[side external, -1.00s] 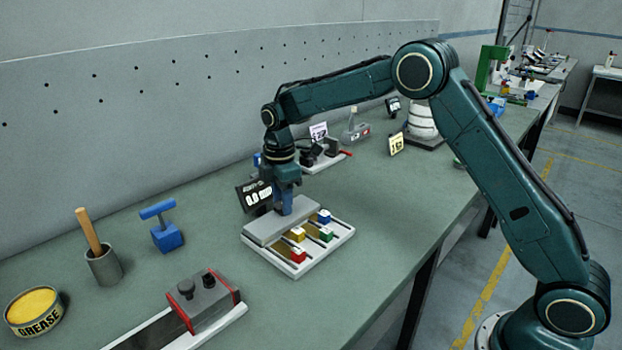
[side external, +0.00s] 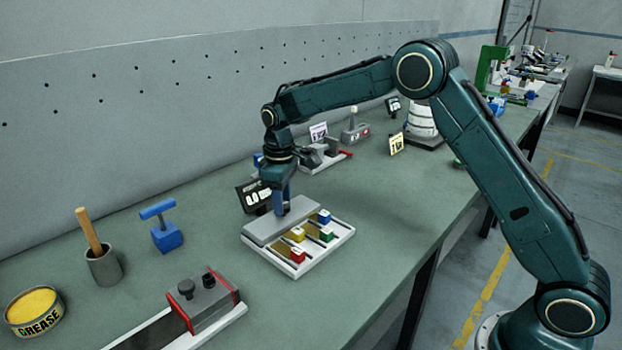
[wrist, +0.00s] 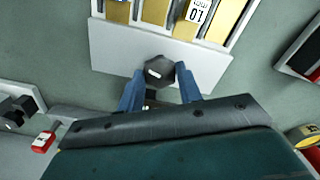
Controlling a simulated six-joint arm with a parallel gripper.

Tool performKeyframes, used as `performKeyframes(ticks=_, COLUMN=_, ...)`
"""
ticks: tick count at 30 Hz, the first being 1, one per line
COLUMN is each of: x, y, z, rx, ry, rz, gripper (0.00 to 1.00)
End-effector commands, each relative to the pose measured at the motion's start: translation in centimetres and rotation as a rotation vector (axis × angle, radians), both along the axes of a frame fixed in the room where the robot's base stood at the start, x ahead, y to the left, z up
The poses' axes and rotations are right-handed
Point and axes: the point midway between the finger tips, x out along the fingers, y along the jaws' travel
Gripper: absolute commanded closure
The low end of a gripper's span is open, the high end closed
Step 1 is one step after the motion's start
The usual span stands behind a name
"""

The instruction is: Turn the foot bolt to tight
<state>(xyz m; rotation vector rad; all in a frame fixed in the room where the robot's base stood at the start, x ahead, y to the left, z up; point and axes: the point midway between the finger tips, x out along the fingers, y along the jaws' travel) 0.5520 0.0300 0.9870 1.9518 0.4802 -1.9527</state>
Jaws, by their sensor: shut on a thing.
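The label magazine (side external: 333,237) is a white tray on the bench with coloured sliders and a grey block (side external: 272,229) along its back edge. In the wrist view a dark hexagonal bolt head (wrist: 158,71) with a small white mark stands at the edge of the pale block (wrist: 112,52). My gripper (wrist: 159,74) is shut on the bolt head, one blue finger on each side. In the side external view my gripper (side external: 281,208) points down at the grey block and the bolt head cannot be made out. Its thread and underside are hidden.
A black display (side external: 254,196) stands close behind my gripper. A grey fixture with red ends (side external: 205,305), a blue T-handled block (side external: 166,236), a cup with a wooden handle (side external: 103,266) and a grease tin (side external: 35,312) stand left. The bench right of the magazine is clear.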

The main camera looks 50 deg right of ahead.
Motion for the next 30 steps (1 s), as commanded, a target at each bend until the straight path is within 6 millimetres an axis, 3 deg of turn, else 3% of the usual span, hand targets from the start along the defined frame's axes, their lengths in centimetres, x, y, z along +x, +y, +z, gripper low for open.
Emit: performKeyframes(ticks=30, x=0.06, y=0.02, z=0.14, rx=0.001, ry=-0.003, rz=-0.95, gripper=0.88)
